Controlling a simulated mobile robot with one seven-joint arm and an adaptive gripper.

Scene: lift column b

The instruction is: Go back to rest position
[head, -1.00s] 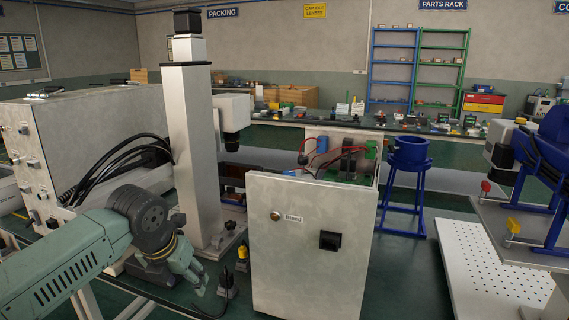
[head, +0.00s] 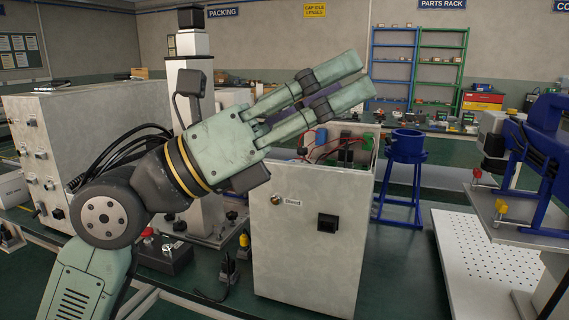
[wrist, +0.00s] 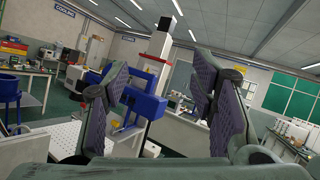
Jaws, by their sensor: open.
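My gripper (head: 345,82) is raised high in the middle of the head view, its fingers pointing up and to the right. It also shows in the wrist view (wrist: 160,95), where the two fingers stand well apart with nothing between them. It is open and empty. In the head view it passes in front of the top of the grey cabinet (head: 310,240) marked "Bleed" and the white column (head: 188,85). It hides part of the column and of the back workbench.
A large grey box (head: 90,120) with black cables stands at the left. A black control box with a red button (head: 165,250) sits below my arm. A blue stand (head: 405,165) is right of the cabinet. A white perforated table (head: 490,255) and blue machine (head: 540,150) are at the right.

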